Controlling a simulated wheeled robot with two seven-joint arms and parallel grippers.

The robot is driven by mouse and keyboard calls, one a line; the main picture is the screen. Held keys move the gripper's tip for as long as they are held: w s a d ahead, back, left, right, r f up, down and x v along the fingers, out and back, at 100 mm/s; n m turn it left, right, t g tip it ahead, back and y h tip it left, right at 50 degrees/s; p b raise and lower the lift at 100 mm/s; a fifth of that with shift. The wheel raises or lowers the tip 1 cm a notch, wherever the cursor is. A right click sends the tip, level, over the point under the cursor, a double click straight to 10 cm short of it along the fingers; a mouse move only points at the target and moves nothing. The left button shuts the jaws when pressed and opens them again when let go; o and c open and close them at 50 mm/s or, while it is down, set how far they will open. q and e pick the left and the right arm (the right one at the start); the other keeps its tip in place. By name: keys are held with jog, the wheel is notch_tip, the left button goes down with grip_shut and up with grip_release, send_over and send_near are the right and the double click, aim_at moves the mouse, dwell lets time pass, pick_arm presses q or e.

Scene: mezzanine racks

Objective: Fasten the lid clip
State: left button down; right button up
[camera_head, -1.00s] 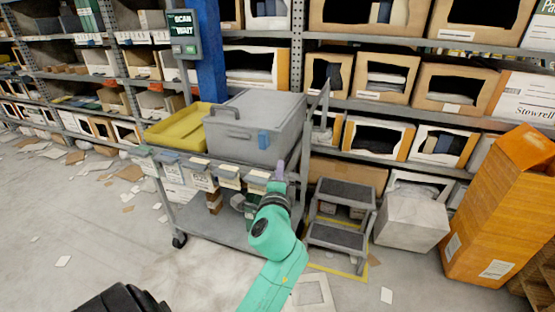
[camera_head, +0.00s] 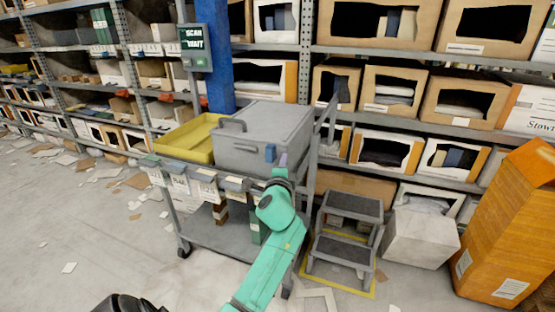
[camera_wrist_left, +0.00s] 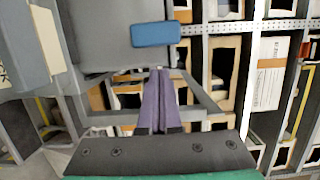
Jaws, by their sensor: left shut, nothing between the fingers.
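The grey lidded box (camera_head: 258,132) stands on the cart, its lid lying on top. The blue lid clip (camera_head: 270,153) is on its front wall, toward the right. In the wrist view the clip (camera_wrist_left: 156,34) is a blue block at the edge of the grey box (camera_wrist_left: 105,35). I cannot tell whether it is fastened. My left gripper (camera_head: 283,161) is just right of the clip in the head view. Its purple fingers (camera_wrist_left: 159,75) are shut and empty, and their tips appear a little short of the clip. My right gripper is not in view.
A yellow tray (camera_head: 190,140) sits left of the box on the grey cart (camera_head: 225,236). A step stool (camera_head: 345,235) stands right of the cart, beside a white box (camera_head: 420,238) and tall orange carton (camera_head: 515,225). Racks stand behind. The floor at left is open with scattered paper.

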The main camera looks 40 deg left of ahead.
pick_arm(q)
jog(key=shift+s+a+r, duration=0.1)
jog(key=shift+s+a, duration=0.15)
jog(key=shift+a, duration=0.3)
jog(key=shift+s+a, duration=0.25)
jog(key=shift+a, duration=0.25)
jog(key=shift+d, duration=0.1)
jog(key=shift+a, duration=0.35)
jog(key=s+a+p, duration=0.2)
jog(key=a, duration=0.5)
jog(key=shift+s, duration=0.3)
